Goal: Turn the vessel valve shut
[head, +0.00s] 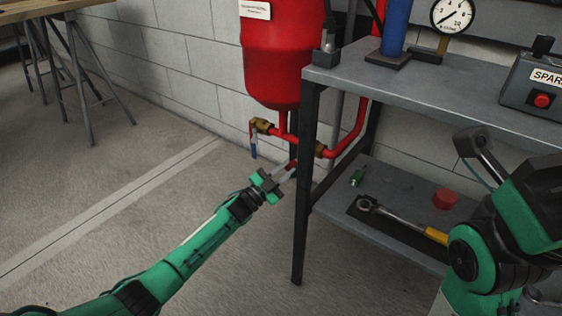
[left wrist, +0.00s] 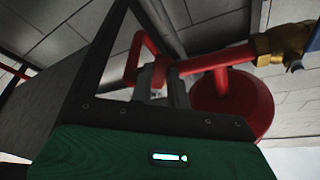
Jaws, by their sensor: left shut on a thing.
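The red vessel (head: 282,50) stands against the wall, with red pipe and brass fittings below it. The left wrist view shows my left gripper's fingers (left wrist: 159,84) close around a red part, with the vessel (left wrist: 235,103) beyond. My right gripper is not visible.
Another brass valve (head: 262,126) with a hanging blue lever (head: 254,147) is left of the gripper. The grey bench (head: 440,95) stands close right. Its lower shelf (head: 395,190) holds a wrench (head: 400,217) and a red cap (head: 445,199).

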